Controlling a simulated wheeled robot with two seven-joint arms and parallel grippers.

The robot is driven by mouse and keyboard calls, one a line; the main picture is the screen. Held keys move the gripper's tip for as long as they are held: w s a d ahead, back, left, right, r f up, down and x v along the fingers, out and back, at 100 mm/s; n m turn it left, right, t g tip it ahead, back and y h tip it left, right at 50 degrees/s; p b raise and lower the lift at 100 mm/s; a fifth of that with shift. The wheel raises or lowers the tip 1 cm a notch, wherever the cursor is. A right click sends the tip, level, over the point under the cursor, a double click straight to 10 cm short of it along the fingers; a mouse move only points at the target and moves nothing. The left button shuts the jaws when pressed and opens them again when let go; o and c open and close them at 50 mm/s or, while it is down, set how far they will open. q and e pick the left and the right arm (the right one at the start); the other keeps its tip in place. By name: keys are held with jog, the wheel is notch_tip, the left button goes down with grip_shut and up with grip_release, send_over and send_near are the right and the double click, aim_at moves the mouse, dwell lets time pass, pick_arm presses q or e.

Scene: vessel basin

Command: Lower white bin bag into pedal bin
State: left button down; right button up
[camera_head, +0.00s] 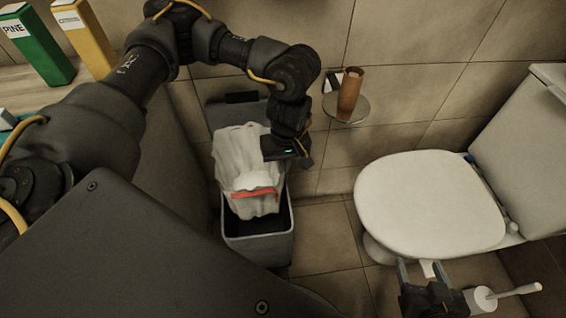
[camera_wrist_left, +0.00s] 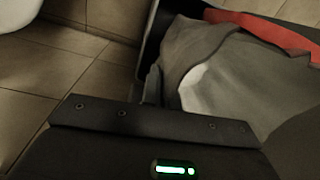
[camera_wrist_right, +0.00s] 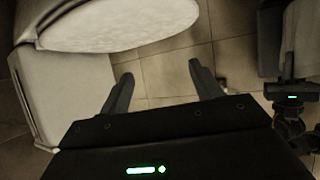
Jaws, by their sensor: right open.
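The white bin bag (camera_head: 238,155), with a red band, hangs at the open mouth of the grey pedal bin (camera_head: 260,252). Its lower part is over or inside the rim; how deep it sits I cannot tell. The bin's lid (camera_head: 222,112) stands raised behind. My left gripper (camera_head: 284,150) is at the bag's right side, shut on it; the fingertips are mostly hidden. In the left wrist view the bag (camera_wrist_left: 215,75) fills the right, against a finger. My right gripper (camera_head: 422,268) is open and empty in front of the toilet; its spread fingers also show in the right wrist view (camera_wrist_right: 160,78).
The toilet (camera_head: 430,200) stands right of the bin. A toilet brush (camera_head: 485,298) is close beside my right gripper. Green (camera_head: 38,45) and yellow (camera_head: 85,38) boxes stand at upper left. Bare floor tiles lie between bin and toilet.

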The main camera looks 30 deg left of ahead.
pick_arm(q)
jog(key=shift+f+b, duration=0.3)
jog(key=shift+f, duration=0.25)
pick_arm(e)
jog(key=shift+w+a+r+n+t+y, duration=0.15)
jog(key=shift+w+a+r+t+y, duration=0.1)
jog(key=shift+a+r+t+y, duration=0.25)
jog(key=shift+w+a+r+n+t+y, duration=0.2)
jog(key=shift+a+r+t, duration=0.3)
jog(key=shift+r, duration=0.3)
jog(key=shift+f, duration=0.1)
dwell(0.9)
